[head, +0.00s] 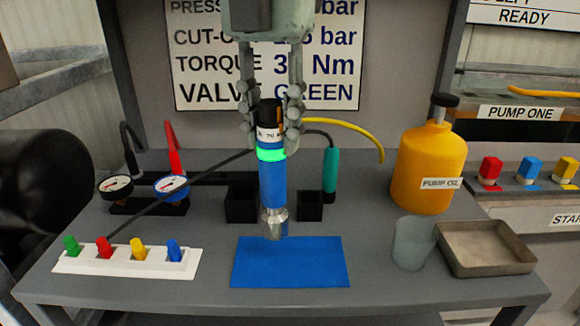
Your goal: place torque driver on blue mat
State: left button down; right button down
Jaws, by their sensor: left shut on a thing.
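The torque driver (271,185) is blue with a black top, a glowing green band and a metal tip. It hangs upright in my left gripper (270,130), whose fingers are shut on its upper part. The blue mat (290,270) lies flat on the grey bench near the front middle. The driver's metal tip shows just at the mat's back edge; I cannot tell how far above the bench it is. Nothing lies on the mat. My right gripper is not in view.
A white strip (125,262) with coloured knobs sits left of the mat. A grey cup (412,243), a metal tray (485,248) and a yellow oil bottle (428,165) stand right. Black holders (310,206), a teal-handled tool (331,172) and gauges (172,186) are behind.

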aim_at(273, 184)
pick_arm(q)
jog(key=shift+s+d+f, duration=0.15)
jog(key=shift+d+f, duration=0.2)
jog(key=shift+f, duration=0.5)
jog(key=shift+s+d+f, duration=0.15)
jog(key=shift+d+f, duration=0.15)
jog(key=shift+f, duration=0.6)
jog(key=shift+s+d+f, duration=0.15)
jog(key=shift+d+f, duration=0.2)
jog(key=shift+f, duration=0.5)
jog(key=c, duration=1.3)
grip_release()
jog(key=shift+f, duration=0.1)
jog(key=shift+o, duration=0.7)
